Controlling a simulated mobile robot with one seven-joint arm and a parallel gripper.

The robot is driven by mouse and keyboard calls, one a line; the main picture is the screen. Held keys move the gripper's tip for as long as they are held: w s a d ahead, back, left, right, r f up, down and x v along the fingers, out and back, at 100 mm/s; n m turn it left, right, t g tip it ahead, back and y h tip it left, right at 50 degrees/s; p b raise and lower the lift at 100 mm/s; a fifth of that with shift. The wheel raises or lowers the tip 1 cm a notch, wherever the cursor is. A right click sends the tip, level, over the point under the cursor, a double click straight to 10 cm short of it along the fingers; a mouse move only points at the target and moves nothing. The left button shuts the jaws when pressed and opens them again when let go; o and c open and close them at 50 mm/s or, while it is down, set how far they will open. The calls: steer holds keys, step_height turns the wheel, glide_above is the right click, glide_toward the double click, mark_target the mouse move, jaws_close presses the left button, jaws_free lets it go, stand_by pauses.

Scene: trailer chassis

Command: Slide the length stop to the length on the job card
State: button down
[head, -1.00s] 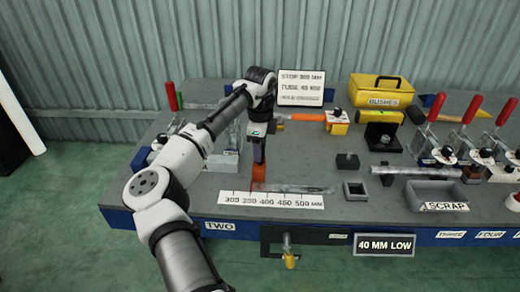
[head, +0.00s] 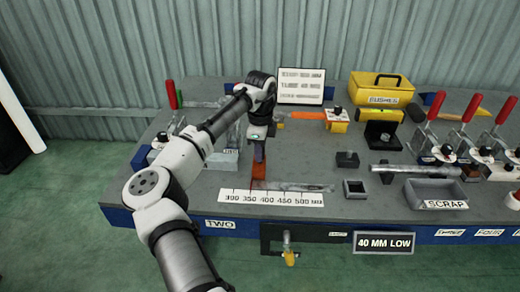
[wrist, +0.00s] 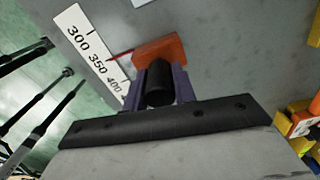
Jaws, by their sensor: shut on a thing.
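The length stop (head: 258,171) is an orange-red block on the bench just behind the white scale (head: 272,198), which is marked 300 to 500 mm. My gripper (head: 259,150) comes down on it from above. In the wrist view my gripper (wrist: 160,88) has its purple fingers shut around the stop's black knob (wrist: 160,82), with the orange block (wrist: 163,48) beyond. A thin red pointer reaches from the block to the scale (wrist: 92,52), near the 350 mark.
A tube (head: 295,187) lies behind the scale, right of the stop. A small square block (head: 355,189), the scrap bin (head: 436,193) and red-handled clamps (head: 433,108) are farther right. A sign (head: 384,243) reading 40 MM LOW hangs at the front edge.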

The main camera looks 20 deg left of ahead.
steer(key=shift+s+a+p, duration=0.25)
steer(key=shift+a+p, duration=0.1)
steer(key=shift+a, duration=0.55)
steer(key=shift+s+a+p, duration=0.3)
steer(key=shift+a+p, duration=0.05)
steer(key=shift+a, duration=0.5)
steer(key=shift+s+a+p, duration=0.25)
steer(key=shift+a+p, duration=0.1)
steer(key=shift+a, duration=0.55)
steer(key=c, duration=1.1)
jaws_free()
steer(key=shift+a, duration=0.2)
steer(key=shift+d, duration=0.1)
steer(key=shift+r, duration=0.1)
step_height(320, 180, up, 14)
steer(key=shift+f+b, duration=0.15)
steer(key=shift+b, duration=0.45)
steer(key=shift+w+d, duration=0.1)
